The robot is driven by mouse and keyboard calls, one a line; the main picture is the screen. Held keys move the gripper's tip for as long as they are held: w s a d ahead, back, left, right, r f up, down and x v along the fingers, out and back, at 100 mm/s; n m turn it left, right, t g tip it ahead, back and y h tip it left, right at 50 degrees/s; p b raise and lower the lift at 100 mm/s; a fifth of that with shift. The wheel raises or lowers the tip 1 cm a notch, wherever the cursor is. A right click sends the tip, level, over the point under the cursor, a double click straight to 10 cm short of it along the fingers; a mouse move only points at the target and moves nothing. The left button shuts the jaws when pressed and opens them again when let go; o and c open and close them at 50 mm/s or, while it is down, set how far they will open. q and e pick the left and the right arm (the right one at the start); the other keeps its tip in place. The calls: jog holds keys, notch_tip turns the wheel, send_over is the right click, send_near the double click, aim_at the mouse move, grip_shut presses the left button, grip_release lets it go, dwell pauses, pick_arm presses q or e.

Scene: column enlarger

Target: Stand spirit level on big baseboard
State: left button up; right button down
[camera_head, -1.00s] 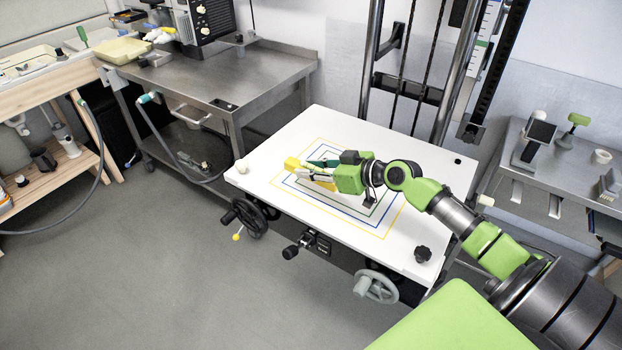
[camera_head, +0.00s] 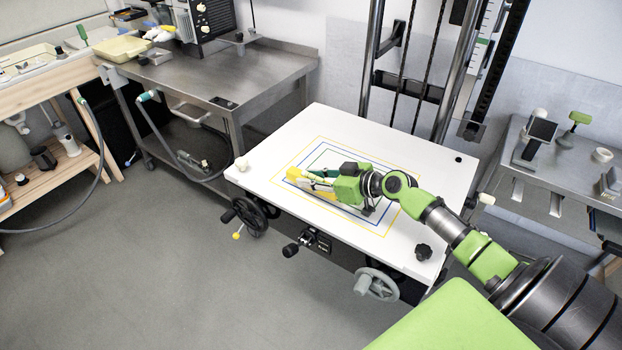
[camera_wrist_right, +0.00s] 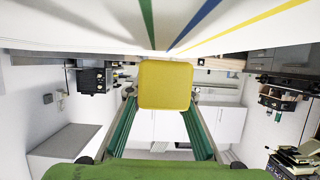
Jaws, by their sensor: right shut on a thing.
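The yellow spirit level (camera_head: 293,173) is held low over the big white baseboard (camera_head: 262,181), within the printed coloured rectangles. My right gripper (camera_head: 318,178) is shut on it, its arm coming in from the right. In the right wrist view the level's yellow end face (camera_wrist_right: 165,85) shows between my two green fingers. The baseboard's white face (camera_wrist_right: 75,22) with green, blue and yellow lines fills the top of that view, close to the level. I cannot tell whether the level touches the board. My fingers and wrist hide part of it. My left gripper is not in view.
Dark columns (camera_head: 371,60) rise behind the board. A steel table (camera_head: 235,75) is at the back left, and another with small items at the right.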

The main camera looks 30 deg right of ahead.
jog(key=shift+f, duration=0.2)
jog(key=c, duration=1.8)
grip_release()
jog(key=shift+o, duration=0.2)
